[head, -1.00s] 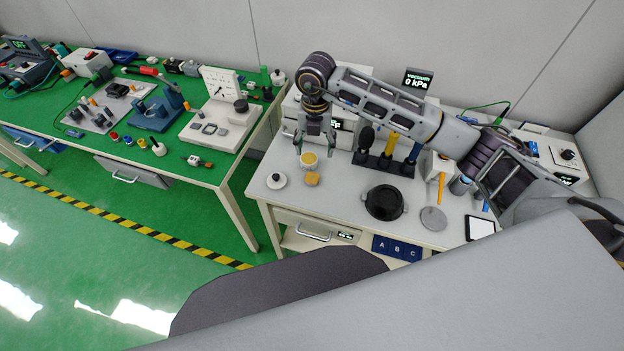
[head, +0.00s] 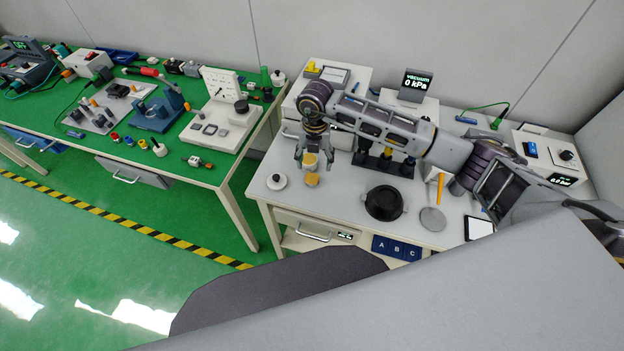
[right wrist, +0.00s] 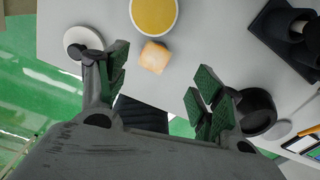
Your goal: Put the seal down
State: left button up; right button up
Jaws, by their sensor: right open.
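My right gripper (head: 314,166) is open above the left part of the white bench (head: 345,208). In the right wrist view its two fingers (right wrist: 160,75) stand apart with nothing between their pads. Ahead of them lie a small tan block (right wrist: 154,56) and a white cup with a yellow top (right wrist: 154,13). In the head view the block (head: 312,180) shows just below the gripper, and the fingers partly cover the cup. I cannot tell which thing is the seal. My left gripper is not in view.
A white knobbed lid (head: 276,181) lies left of the block. A black round dish (head: 384,203) and a grey disc (head: 433,219) lie to the right. A rack with upright handles (head: 382,165) stands behind the dish.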

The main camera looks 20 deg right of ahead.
aim_at(312, 178)
jog(key=shift+f, duration=1.3)
jog(key=shift+s+a+f+p, duration=0.1)
jog(key=shift+a+f+p, duration=0.1)
jog(key=shift+f, duration=0.4)
jog(key=shift+s+a+f+p, duration=0.1)
jog(key=shift+a+f+p, duration=0.05)
jog(key=shift+f, duration=0.45)
jog(key=shift+s+a+f+p, duration=0.1)
jog(key=shift+a+f+p, duration=0.1)
jog(key=shift+f, duration=0.4)
jog(key=shift+w+f, duration=0.1)
jog(key=shift+f, duration=0.75)
jog(key=c, duration=1.4)
